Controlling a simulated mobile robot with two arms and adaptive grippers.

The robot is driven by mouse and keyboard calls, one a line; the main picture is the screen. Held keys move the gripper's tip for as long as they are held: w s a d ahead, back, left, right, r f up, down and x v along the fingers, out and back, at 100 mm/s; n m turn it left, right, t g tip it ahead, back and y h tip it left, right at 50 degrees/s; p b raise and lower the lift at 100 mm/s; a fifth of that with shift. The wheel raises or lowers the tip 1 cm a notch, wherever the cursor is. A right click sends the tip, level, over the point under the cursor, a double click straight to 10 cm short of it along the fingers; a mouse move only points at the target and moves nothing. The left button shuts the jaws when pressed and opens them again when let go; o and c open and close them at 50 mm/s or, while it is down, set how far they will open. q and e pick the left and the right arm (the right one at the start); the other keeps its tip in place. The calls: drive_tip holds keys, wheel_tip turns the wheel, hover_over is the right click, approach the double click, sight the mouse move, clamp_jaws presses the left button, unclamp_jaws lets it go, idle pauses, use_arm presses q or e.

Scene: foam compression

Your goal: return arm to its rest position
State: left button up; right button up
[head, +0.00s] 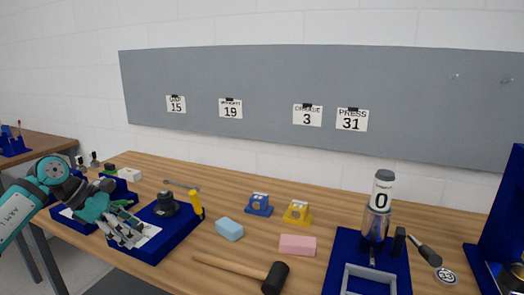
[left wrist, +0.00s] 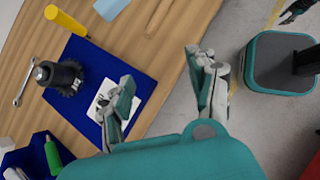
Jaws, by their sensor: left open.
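My left gripper (head: 128,228) is open and empty in the head view. A light-blue foam block (head: 229,229) and a pink foam block (head: 297,245) lie on the table, apart from the gripper.
A mallet (head: 275,277) lies at the front. A press-like device (head: 376,222) showing 0 stands on a blue base at the right. Blue and yellow fixtures (head: 297,212) sit mid-table. A yellow-handled tool (head: 196,205) stands on the left tray. Floor shows left of the table.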

use_arm(q)
drive_tip(key=d+n+t+h, duration=0.8)
drive_tip(key=d+n+h, duration=0.15)
drive_tip(key=d, duration=1.35)
drive_tip(key=s+a+f+n+t+y, duration=0.1)
drive_tip(key=s+a+f+n+y, duration=0.4)
drive_tip(key=n, duration=0.6)
drive_tip(key=s+a+f+n+t+y, duration=0.1)
drive_tip(key=s+a+f+n+y, duration=0.25)
drive_tip(key=f+n+y, duration=0.5)
drive_tip(key=s+a+f+n+y, duration=0.3)
drive_tip(key=s+f+n+y, duration=0.15)
drive_tip(key=n, duration=0.75)
drive_tip(key=s+f+n+g+h, duration=0.1)
drive_tip(key=s+f+n+g, duration=0.3)
drive_tip(key=s, duration=0.8)
drive_tip(key=s+f+n+g+h, duration=0.1)
drive_tip(key=s+f+n+g, duration=0.35)
drive_tip(key=s, duration=0.75)
wheel_tip(320, 180, down, 27)
drive_tip(key=s+m+g, duration=0.2)
drive_tip(key=g, duration=0.1)
drive_tip(key=s+a+f, duration=0.3)
drive_tip(key=s+f, duration=1.3)
drive_tip(key=shift+s+f+g, duration=0.15)
drive_tip(key=shift+f+g, duration=0.1)
drive_tip(key=shift+g, duration=0.1)
use_arm(e)
drive_tip(key=shift+s+d, duration=0.1)
drive_tip(key=shift+s, duration=0.3)
